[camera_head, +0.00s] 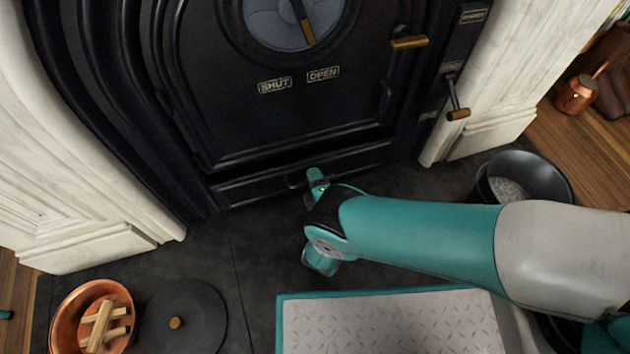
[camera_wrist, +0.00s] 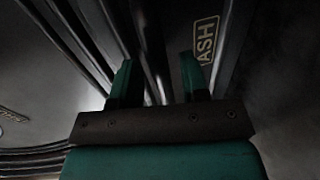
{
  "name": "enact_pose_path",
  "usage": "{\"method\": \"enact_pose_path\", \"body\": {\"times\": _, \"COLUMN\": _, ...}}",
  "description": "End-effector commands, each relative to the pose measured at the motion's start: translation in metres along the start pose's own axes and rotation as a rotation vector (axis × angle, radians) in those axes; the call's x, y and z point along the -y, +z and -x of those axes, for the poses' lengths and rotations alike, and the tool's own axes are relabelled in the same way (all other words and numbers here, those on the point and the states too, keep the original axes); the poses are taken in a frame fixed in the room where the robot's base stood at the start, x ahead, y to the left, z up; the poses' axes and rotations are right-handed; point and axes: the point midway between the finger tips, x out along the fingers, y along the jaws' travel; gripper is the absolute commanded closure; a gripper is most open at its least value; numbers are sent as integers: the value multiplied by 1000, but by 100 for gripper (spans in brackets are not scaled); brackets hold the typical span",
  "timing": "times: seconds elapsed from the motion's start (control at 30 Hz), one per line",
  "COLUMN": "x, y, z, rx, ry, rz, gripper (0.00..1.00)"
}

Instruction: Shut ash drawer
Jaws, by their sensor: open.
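The ash drawer (camera_head: 255,188) is a long, low black front at the foot of the black stove. The head view does not make clear how far it stands out. In the wrist view its gold-lettered ASH label (camera_wrist: 207,41) shows just beyond the right finger. My gripper (camera_head: 317,178) is at the middle of the drawer front, close to it, and the arm hides part of that area. In the wrist view my gripper (camera_wrist: 158,75) has its two teal fingers apart, with dark bars between and beyond them. Whether the fingers touch the drawer is too dark to tell.
The stove door (camera_head: 270,110) above has SHUT and OPEN plates. A black bucket (camera_head: 535,172) stands at right. A copper pot with kindling (camera_head: 62,318) and a dark round lid (camera_head: 185,325) lie at lower left. The dark hearth (camera_head: 235,255) in front is mostly clear.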

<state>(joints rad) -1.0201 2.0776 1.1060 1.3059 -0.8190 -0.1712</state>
Motion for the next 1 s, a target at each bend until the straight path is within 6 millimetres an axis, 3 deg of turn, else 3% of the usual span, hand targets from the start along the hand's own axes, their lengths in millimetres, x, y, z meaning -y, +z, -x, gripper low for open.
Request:
{"method": "enact_pose_path", "body": {"times": 0.17, "x": 0, "y": 0, "z": 0, "rx": 0, "ry": 0, "rz": -1, "gripper": 61}}
{"method": "enact_pose_path", "body": {"times": 0.33, "x": 0, "y": 0, "z": 0, "rx": 1, "ry": 0, "rz": -1, "gripper": 100}}
{"method": "enact_pose_path", "body": {"times": 0.53, "x": -1, "y": 0, "z": -3, "rx": 2, "ry": 3, "rz": -2, "gripper": 100}}
{"method": "enact_pose_path", "body": {"times": 0.8, "x": -8, "y": 0, "z": -40, "rx": 4, "ry": 6, "rz": -3, "gripper": 100}}
{"method": "enact_pose_path", "body": {"times": 1.0, "x": -12, "y": -1, "z": -43, "rx": 2, "ry": 7, "rz": -2, "gripper": 100}}
